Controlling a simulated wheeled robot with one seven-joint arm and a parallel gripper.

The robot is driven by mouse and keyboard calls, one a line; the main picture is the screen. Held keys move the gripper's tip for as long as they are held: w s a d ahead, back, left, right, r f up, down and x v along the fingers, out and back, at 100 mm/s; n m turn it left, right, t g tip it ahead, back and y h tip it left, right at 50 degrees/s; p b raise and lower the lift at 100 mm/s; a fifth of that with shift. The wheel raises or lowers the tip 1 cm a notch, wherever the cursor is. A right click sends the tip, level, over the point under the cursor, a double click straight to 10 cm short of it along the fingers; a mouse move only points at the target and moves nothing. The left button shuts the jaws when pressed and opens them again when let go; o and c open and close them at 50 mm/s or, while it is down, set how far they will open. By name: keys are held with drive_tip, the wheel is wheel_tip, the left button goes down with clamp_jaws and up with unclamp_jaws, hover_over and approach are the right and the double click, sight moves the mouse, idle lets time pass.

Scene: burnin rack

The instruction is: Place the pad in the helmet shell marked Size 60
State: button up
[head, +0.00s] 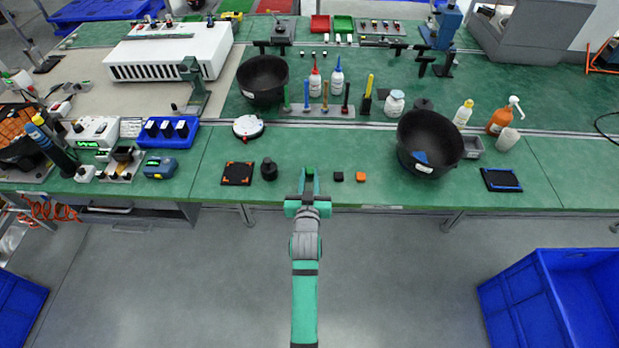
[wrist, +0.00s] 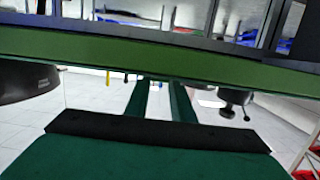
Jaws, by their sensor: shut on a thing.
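My gripper (head: 309,180) is shut on a small green pad (head: 309,171), which shows between the fingertips at the table's front edge. In the wrist view the two green fingers (wrist: 161,98) point away, and I cannot make out the pad there. One black helmet shell (head: 446,131) stands open side up to the right of my gripper, with a blue pad (head: 420,157) inside and a white label on its front. Another black helmet shell (head: 262,70) stands farther back to the left, also labelled. Both labels are too small to read.
A black block (head: 338,176) and an orange block (head: 361,177) lie just right of my gripper. A black knob-like object (head: 269,169) and a dark square tray (head: 237,173) lie to its left. Bottles and a tool row stand behind. The table middle is mostly clear.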

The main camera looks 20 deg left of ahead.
drive_tip(key=shift+f, duration=0.35)
drive_tip(key=shift+f, duration=0.2)
drive_tip(key=o, duration=1)
